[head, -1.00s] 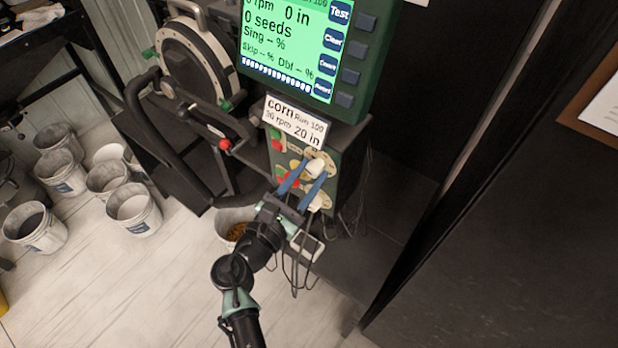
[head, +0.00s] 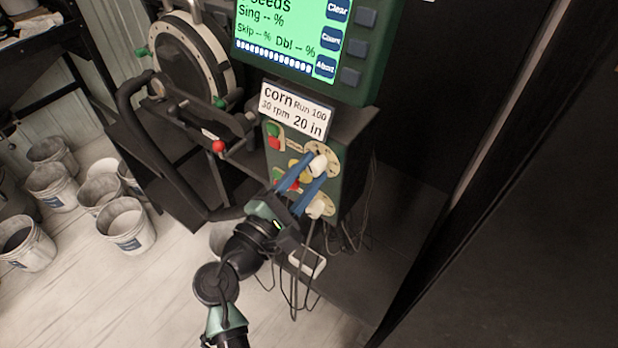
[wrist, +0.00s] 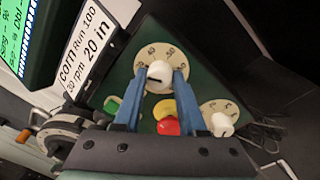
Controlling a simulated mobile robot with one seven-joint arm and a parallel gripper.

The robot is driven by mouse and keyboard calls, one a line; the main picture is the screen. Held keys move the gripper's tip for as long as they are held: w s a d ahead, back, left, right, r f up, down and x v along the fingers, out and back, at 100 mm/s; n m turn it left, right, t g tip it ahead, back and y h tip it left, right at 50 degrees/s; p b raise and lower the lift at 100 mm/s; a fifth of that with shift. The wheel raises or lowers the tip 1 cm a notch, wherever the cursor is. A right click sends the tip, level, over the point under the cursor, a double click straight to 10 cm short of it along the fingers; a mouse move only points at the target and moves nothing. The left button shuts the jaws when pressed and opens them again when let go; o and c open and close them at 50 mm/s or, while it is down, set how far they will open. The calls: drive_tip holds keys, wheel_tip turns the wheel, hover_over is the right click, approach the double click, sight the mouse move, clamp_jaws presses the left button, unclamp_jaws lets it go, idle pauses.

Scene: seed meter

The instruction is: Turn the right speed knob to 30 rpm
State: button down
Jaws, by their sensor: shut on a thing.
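The green control panel (head: 353,165) carries two cream dials with white knobs, one above the other in the head view. The upper knob (head: 319,165) sits on a numbered dial, whose printing is only partly legible. My gripper (head: 310,173) is shut on this upper knob, with one blue finger on each side. In the wrist view the same knob (wrist: 159,72) is between the fingertips, and a dark pointer line shows on it. The lower knob (head: 317,207) is free and just beside my fingers. Which knob is the speed knob cannot be read from any label.
A card (head: 297,111) above the panel reads corn, Run 100, 30 rpm, 20 in. A green screen (head: 283,40) stands over it. Red and yellow buttons (wrist: 168,126) lie near the fingers. Cables (head: 348,235) hang below, and buckets (head: 126,226) stand on the floor at left.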

idle(0.3)
drive_tip(key=shift+c, duration=2.4)
unclamp_jaws()
drive_tip(key=b+v, duration=0.2)
drive_tip(key=v, duration=1.1)
